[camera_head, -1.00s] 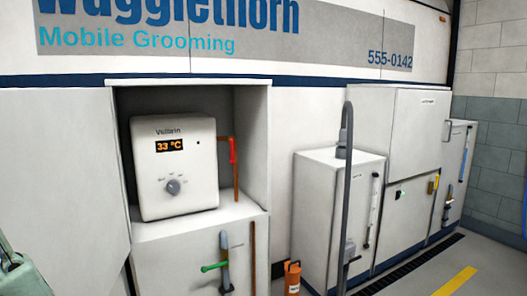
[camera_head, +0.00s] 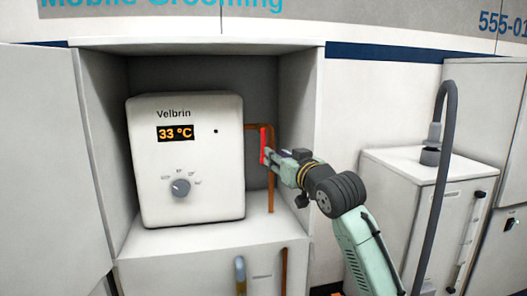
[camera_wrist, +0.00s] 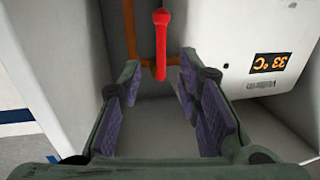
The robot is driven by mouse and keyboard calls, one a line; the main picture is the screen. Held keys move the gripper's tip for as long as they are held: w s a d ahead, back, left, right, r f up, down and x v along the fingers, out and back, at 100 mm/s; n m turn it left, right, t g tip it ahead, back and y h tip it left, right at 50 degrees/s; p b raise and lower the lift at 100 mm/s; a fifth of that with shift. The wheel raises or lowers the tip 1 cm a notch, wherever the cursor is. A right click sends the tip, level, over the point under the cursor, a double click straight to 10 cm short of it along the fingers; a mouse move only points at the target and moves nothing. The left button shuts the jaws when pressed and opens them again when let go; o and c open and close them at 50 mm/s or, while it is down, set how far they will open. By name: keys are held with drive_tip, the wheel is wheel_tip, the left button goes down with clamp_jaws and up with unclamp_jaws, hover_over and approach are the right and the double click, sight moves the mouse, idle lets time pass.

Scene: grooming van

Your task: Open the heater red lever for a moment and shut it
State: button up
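The white heater (camera_head: 190,165) with its "33 °C" display stands in an open cabinet. The red lever (camera_head: 263,146) is on the copper pipe (camera_head: 271,190) at the heater's right side and hangs upright in the head view. My gripper (camera_head: 272,157) is at the lever from the right. In the wrist view the red lever (camera_wrist: 161,45) lies ahead, centred between the open fingers of my gripper (camera_wrist: 157,80) and beyond their tips. The fingers are empty; I see no contact with the lever.
A dial (camera_head: 180,187) is on the heater's front. A white unit (camera_head: 425,205) with a grey curved hose (camera_head: 448,130) stands further right.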

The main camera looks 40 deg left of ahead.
sight(263, 157)
drive_tip(key=p+x, duration=0.1)
drive_tip(key=x, duration=0.8)
drive_tip(key=shift+w+a+r, duration=0.1)
drive_tip(key=shift+a, duration=0.2)
clamp_jaws()
idle(0.4)
